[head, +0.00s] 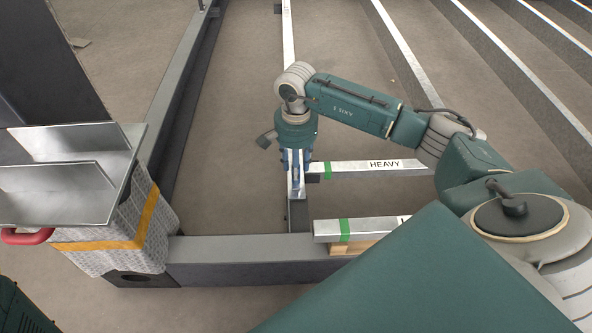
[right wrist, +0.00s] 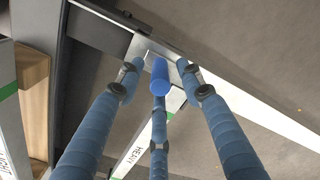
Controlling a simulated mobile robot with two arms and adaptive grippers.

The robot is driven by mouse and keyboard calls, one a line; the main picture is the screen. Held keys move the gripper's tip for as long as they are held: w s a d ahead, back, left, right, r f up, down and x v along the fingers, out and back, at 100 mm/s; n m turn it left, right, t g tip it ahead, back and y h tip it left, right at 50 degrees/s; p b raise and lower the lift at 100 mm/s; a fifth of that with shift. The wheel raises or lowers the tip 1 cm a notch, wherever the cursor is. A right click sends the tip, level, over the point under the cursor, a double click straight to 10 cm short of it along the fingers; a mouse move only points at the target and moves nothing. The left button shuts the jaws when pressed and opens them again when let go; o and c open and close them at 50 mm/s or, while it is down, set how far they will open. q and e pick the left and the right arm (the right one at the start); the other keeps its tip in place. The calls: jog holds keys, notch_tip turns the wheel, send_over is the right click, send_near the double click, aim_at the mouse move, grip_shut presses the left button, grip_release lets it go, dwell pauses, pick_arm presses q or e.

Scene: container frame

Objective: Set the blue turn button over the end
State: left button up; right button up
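The blue turn button (right wrist: 160,76) is a bright blue upright peg on a silver metal strip (right wrist: 147,48) in the right wrist view. My right gripper (right wrist: 160,80) has its three blue fingers spread around the button, with gaps visible at the two side fingers. The third finger is close to the button, and I cannot tell whether it touches. In the head view my right gripper (head: 297,168) points down over the strip (head: 299,190), and its fingers largely hide the button. My left gripper is not in view.
A bar marked HEAVY (head: 350,167) with a green band lies right of the gripper. A second green-banded bar (head: 325,230) rests on a wooden block (head: 352,245) nearer me. A dark frame beam (head: 235,262) runs along the front.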

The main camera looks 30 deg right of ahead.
jog(key=shift+f, duration=0.1)
grip_shut()
